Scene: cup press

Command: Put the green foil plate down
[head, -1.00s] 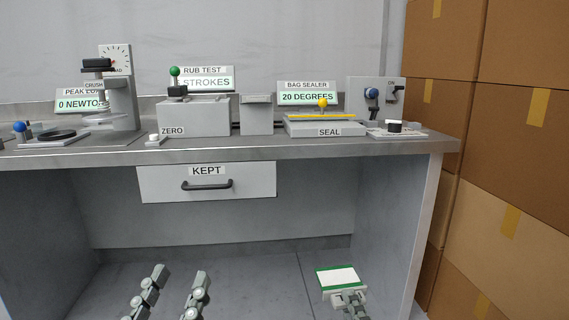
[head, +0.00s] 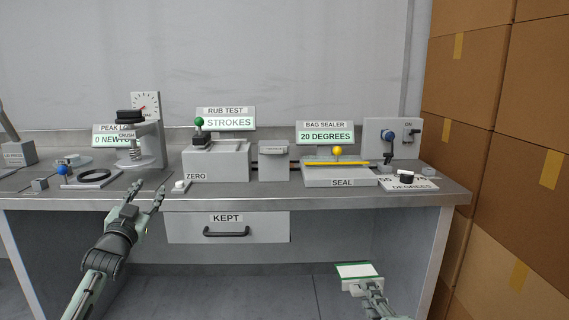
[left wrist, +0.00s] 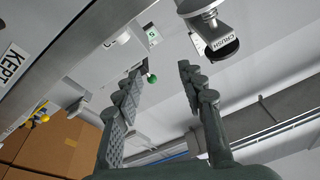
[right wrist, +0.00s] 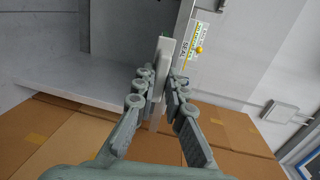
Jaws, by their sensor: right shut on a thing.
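The green foil plate (head: 356,270) is a flat white piece with a green edge, in front of the bench and below its top in the head view. My right gripper (head: 362,287) is shut on its near edge. In the right wrist view the plate (right wrist: 161,68) shows edge-on as a grey slab between the fingers (right wrist: 161,85). My left gripper (head: 150,190) is open and empty by the bench's front edge, below the crush press (head: 145,148). In the left wrist view its fingers (left wrist: 157,75) are spread apart with nothing between them.
The bench top (head: 300,198) carries the rub tester (head: 215,162), bag sealer (head: 340,175) and a white degrees card (head: 405,184). The KEPT drawer (head: 228,228) is shut. A front strip of the bench is clear. Cardboard boxes (head: 500,150) are stacked at the right.

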